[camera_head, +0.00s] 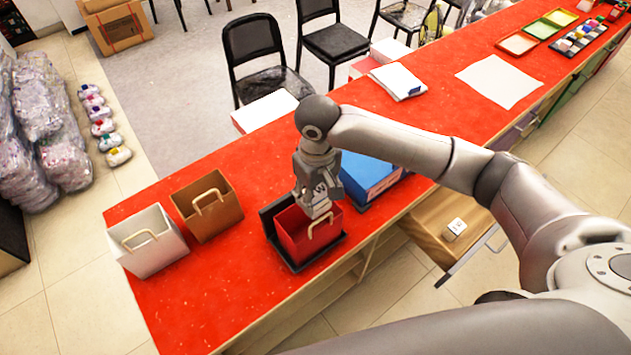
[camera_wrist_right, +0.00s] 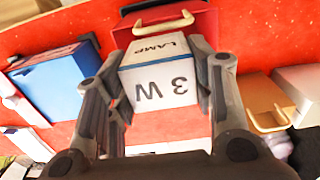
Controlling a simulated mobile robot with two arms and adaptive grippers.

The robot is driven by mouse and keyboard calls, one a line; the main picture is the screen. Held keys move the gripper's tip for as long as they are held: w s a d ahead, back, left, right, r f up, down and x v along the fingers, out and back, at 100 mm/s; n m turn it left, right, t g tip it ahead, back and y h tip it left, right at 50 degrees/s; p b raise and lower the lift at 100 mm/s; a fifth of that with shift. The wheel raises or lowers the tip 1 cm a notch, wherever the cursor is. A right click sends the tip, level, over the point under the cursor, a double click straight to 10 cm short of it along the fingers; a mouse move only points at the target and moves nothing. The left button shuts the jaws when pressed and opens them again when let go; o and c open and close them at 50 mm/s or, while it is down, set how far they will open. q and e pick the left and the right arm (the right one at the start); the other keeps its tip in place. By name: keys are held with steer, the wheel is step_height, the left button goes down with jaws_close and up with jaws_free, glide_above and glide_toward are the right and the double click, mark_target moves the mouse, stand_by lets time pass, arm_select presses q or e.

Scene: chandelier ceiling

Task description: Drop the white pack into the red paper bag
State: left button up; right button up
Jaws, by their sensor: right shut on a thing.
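The white pack (camera_wrist_right: 158,75), printed "LAMP" and "3 W", is held between the fingers of my right gripper (camera_head: 317,205). In the head view it is mostly hidden by the fingers. The red paper bag (camera_head: 300,238), with a tan handle, stands in a black tray (camera_head: 335,246) on the red counter. My right gripper is shut on the pack and hangs over the bag, pointing down. In the right wrist view the red bag (camera_wrist_right: 187,14) shows just beyond the pack. I cannot tell how far above the bag's opening the pack is. My left gripper is not in view.
A brown bag (camera_head: 212,222) and a white bag (camera_head: 150,252) stand left of the tray. A blue box (camera_head: 366,175) sits close behind the gripper, to the right. A small white box (camera_head: 456,226) lies on a wooden drawer. The counter's front left is clear.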

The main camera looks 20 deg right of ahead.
mark_target(316, 190)
steer(key=shift+f, duration=0.55)
steer(key=shift+w+f, duration=0.2)
steer(key=shift+f, duration=0.2)
steer(key=shift+w+f, duration=0.15)
steer(key=shift+f, duration=0.1)
steer(key=o, duration=1.1)
steer(key=shift+r, duration=0.15)
step_height(316, 190, up, 12)
steer(key=shift+f, duration=0.2)
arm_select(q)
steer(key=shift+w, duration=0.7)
